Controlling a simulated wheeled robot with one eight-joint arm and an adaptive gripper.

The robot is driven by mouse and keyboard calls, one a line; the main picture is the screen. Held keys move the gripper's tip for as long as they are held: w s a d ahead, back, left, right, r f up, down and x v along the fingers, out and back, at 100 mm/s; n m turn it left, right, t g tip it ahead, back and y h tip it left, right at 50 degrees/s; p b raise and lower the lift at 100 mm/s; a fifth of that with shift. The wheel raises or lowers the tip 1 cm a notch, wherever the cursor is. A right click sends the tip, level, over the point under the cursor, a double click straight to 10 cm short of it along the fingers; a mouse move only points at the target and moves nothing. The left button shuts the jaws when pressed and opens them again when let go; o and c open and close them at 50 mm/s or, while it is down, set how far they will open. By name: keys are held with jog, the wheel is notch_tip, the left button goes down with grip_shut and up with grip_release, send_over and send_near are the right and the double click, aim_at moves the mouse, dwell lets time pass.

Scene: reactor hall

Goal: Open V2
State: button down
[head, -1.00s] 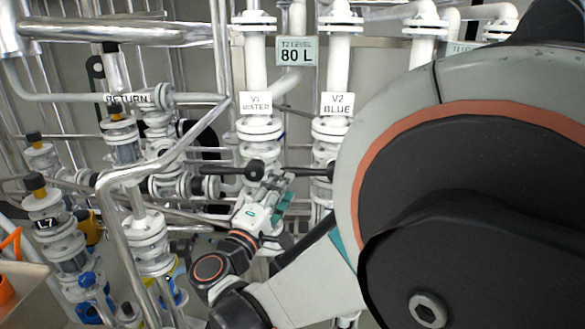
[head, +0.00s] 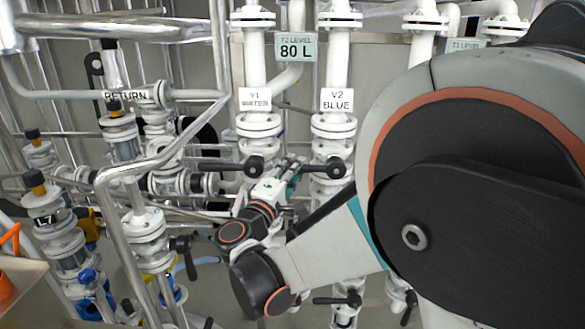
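The V2 valve (head: 334,127) stands on a white vertical pipe right of centre in the head view, under a white sign (head: 337,99) reading "V2 BLUE". Its black lever handle (head: 336,168) has a round hub on the front of the valve and points left, roughly level. My gripper (head: 292,166) is between the V1 and V2 valves, at the left end of the V2 lever. Its fingers are small and overlap the lever there, so whether they touch or grip it is unclear.
The V1 valve (head: 257,127) is just left, its black lever (head: 215,167) also pointing left. Metal pipes and several capped valves crowd the left. My arm covers the right side.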

jog(key=shift+f, duration=0.2)
jog(key=f+n+b, duration=0.1)
jog(key=b, duration=0.1)
jog(key=shift+d+f+n+t+b, duration=0.1)
jog(key=shift+f+n+t+b, duration=0.2)
jog(key=shift+n+t, duration=0.1)
jog(key=d+f+n+t+y+b, duration=0.3)
jog(key=f+n+b, duration=0.3)
jog(key=n, duration=0.5)
jog(key=shift+d+t+y+b, duration=0.3)
jog(key=shift+y+b, duration=0.6)
jog(key=shift+b, duration=0.45)
jog(key=shift+s+f, duration=0.1)
jog(key=c, duration=1.5)
grip_release()
jog(key=shift+o, duration=0.2)
